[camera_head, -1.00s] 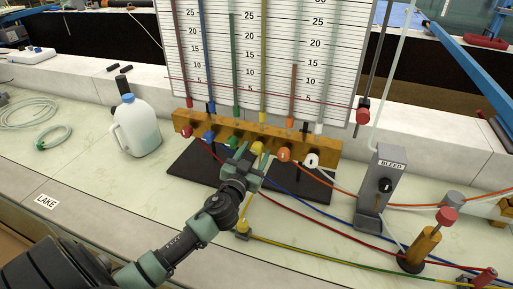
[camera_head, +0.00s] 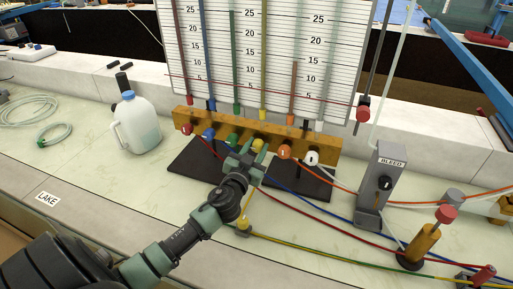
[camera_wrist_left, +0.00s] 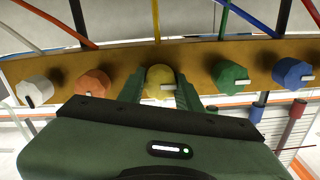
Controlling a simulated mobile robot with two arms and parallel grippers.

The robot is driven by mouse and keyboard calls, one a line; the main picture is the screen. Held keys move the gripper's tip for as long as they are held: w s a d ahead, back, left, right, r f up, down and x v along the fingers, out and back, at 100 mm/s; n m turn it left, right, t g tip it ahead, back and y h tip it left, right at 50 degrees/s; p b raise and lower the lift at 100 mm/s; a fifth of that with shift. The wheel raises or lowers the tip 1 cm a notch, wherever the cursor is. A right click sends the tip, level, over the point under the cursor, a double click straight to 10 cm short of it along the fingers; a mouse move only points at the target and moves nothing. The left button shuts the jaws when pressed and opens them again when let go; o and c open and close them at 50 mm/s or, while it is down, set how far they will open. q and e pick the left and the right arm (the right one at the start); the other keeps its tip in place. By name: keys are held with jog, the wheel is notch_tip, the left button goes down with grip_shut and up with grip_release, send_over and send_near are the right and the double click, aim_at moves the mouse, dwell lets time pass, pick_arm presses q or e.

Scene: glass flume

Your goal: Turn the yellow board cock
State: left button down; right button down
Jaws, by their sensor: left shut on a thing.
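The yellow board cock (camera_head: 258,146) is a round knob on the front of a brass-coloured bar (camera_head: 300,142) below the scale board. In the left wrist view the yellow cock (camera_wrist_left: 160,84) sits between the two green fingers of my left gripper (camera_wrist_left: 159,90). In the head view my left gripper (camera_head: 249,153) reaches it from the front and is shut on it. The fingers partly hide the knob in the head view. The yellow cock's pointer mark is hard to make out. My right gripper is not in view.
Neighbouring cocks are close: green (camera_head: 232,140) and orange (camera_head: 285,151), with blue (camera_head: 208,134), red (camera_head: 187,129) and white (camera_head: 311,158) further along. Coloured hoses run over the bench to the right. A plastic jug (camera_head: 136,124) stands left, and a grey BLEED post (camera_head: 380,185) right.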

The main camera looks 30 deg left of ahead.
pick_arm(q)
jog(key=m, duration=0.4)
jog(key=shift+m, duration=0.3)
jog(key=m, duration=0.4)
jog(key=m+p, duration=0.1)
jog(key=m, duration=0.4)
jog(key=shift+d+f+m+p, duration=0.1)
jog(key=shift+m+p, duration=0.2)
jog(key=shift+m, duration=1.6)
jog(key=c, duration=1)
grip_release()
jog(key=shift+o, duration=0.2)
